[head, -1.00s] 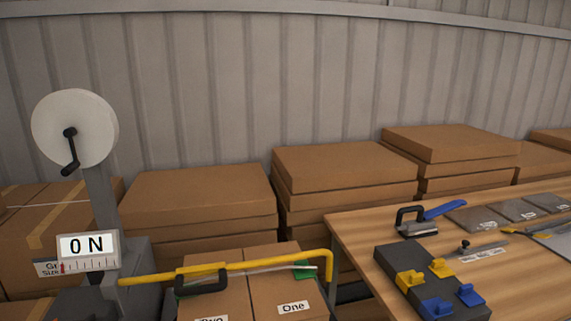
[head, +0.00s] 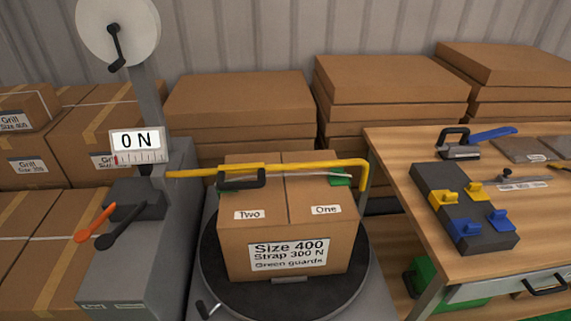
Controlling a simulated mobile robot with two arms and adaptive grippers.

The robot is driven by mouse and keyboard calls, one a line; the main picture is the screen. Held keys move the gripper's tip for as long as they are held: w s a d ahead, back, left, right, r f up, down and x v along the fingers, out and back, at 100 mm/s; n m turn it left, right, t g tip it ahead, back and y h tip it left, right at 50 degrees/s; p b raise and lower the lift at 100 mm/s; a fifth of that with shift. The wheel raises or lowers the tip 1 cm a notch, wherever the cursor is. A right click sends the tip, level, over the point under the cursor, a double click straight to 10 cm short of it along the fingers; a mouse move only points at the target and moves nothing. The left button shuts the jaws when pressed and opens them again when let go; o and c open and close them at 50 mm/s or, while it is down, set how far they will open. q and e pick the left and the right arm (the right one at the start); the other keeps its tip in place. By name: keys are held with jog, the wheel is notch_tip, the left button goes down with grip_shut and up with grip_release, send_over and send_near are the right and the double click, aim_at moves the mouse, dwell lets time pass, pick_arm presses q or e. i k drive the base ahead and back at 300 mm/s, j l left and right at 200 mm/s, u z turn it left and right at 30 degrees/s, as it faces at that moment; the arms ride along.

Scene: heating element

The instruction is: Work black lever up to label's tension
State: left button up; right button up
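The black lever (head: 122,228) sticks out from a grey strapping machine (head: 125,275) at the left, beside an orange lever (head: 95,223). Above them a display (head: 137,140) reads 0 N, with a red marker at the left end of its scale. The label (head: 289,253) on the cardboard box (head: 235,245) reads Size 400, Strap 300 N, Green guards. The box sits on a round black turntable (head: 365,265). A yellow arm (head: 310,166) with a black handle (head: 242,180) spans over the box, with green guards (head: 341,181) at its top edge. Neither gripper is in view.
A wooden table (head: 410,160) at the right holds a blue-handled tool (head: 490,135) and a dark block with yellow and blue clips (head: 440,185). Stacked boxes (head: 235,105) stand behind. A white reel with a crank (head: 90,30) tops the machine.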

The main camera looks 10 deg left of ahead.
aim_at(105, 241)
jog(key=u, duration=1.45)
